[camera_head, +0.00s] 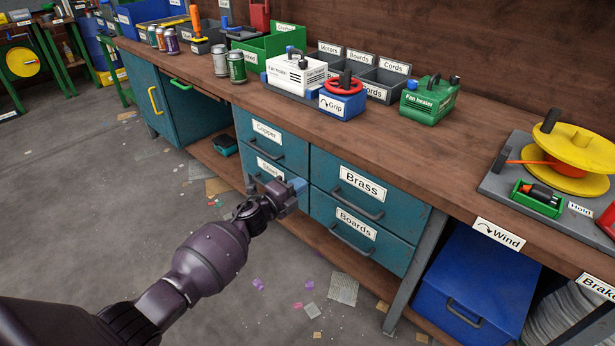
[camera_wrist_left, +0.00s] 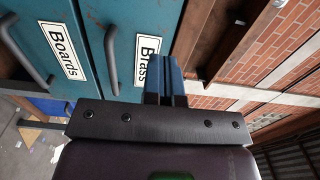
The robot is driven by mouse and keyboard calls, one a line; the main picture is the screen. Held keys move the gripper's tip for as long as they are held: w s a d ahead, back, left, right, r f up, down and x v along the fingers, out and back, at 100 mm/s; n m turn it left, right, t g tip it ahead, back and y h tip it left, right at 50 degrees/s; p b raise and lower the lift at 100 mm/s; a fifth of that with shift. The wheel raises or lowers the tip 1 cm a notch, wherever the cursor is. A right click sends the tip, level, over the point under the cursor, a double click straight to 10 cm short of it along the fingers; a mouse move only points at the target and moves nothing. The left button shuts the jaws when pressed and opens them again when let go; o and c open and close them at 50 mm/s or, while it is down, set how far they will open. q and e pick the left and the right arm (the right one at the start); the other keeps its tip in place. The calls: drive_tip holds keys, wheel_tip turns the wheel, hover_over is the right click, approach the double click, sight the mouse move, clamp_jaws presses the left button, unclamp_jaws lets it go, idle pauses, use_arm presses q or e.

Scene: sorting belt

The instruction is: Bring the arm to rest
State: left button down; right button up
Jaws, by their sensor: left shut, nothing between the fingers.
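My left gripper (camera_head: 296,186) is shut and empty, with blue fingertips held together. In the head view it is in front of the drawer unit, near the left edge of the Brass drawer (camera_head: 338,188) and beside a drawer below the Copper drawer (camera_head: 285,146), whose label it partly covers. In the left wrist view the shut fingers (camera_wrist_left: 164,80) show beside the Brass drawer (camera_wrist_left: 125,45), and the Boards drawer (camera_wrist_left: 45,75) is farther left. I cannot tell whether the fingers touch the drawer front. My right gripper is not in view.
A blue container (camera_head: 475,285) stands below. Scraps lie on open floor.

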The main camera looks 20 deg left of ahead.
use_arm(q)
drive_tip(key=s+r+n+g+y+p, duration=0.1)
drive_tip(key=s+n+g+y+p, duration=0.2)
drive_tip(key=s, duration=2.1)
drive_tip(key=s+r+n+g+y+p, duration=0.1)
drive_tip(key=s+n+g+y+p, duration=0.2)
drive_tip(key=s+n+p, duration=0.6)
drive_tip(key=s+n, duration=0.8)
drive_tip(key=s, duration=0.8)
drive_tip(key=shift+s+d+r+n, duration=0.2)
drive_tip(key=shift+s+d+n, duration=0.15)
drive_tip(key=shift+d+n, duration=0.05)
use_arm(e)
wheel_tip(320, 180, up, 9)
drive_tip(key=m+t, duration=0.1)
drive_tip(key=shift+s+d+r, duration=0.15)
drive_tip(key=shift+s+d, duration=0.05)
